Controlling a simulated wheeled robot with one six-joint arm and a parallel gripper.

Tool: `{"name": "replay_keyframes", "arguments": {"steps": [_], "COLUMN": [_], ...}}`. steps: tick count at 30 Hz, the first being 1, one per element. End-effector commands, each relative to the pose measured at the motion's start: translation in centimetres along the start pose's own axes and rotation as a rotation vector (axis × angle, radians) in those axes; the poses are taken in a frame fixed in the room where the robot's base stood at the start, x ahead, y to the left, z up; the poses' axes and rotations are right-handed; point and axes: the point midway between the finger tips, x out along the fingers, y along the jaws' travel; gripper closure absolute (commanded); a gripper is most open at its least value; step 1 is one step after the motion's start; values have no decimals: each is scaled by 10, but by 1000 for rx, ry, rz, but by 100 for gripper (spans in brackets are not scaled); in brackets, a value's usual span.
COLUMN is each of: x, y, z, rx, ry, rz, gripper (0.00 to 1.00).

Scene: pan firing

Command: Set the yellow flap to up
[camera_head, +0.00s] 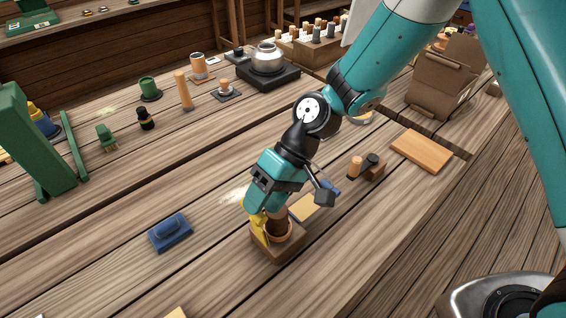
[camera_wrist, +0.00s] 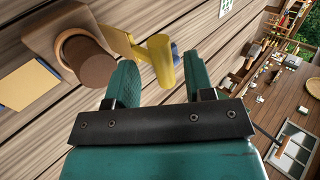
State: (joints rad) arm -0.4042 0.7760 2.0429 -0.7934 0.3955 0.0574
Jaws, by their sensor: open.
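The yellow flap (camera_head: 257,216) is attached to a brown wooden block (camera_head: 277,248) that holds a dark brown cylinder in a copper-coloured ring. In the wrist view the yellow flap (camera_wrist: 162,60) has an arm running from the block to a rounded end. My gripper (camera_head: 256,203) is low over the block in the head view and partly hides the flap. In the wrist view my gripper (camera_wrist: 160,68) is open, with one green finger on each side of the flap's rounded end. Whether either finger touches it I cannot tell.
A yellow plate with blue edges (camera_head: 306,207) lies behind the block. A blue block (camera_head: 170,232) lies to the left. A small wooden piece with two pegs (camera_head: 366,168) and an orange board (camera_head: 421,150) lie to the right. Bare tabletop lies between them.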

Motion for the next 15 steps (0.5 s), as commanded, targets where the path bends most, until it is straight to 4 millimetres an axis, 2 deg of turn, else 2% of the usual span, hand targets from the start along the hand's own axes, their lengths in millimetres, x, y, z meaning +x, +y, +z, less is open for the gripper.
{"name": "replay_keyframes", "arguments": {"steps": [15], "x": [-124], "y": [2], "z": [-1], "rx": [0], "ry": [6], "rz": [3], "gripper": [52]}}
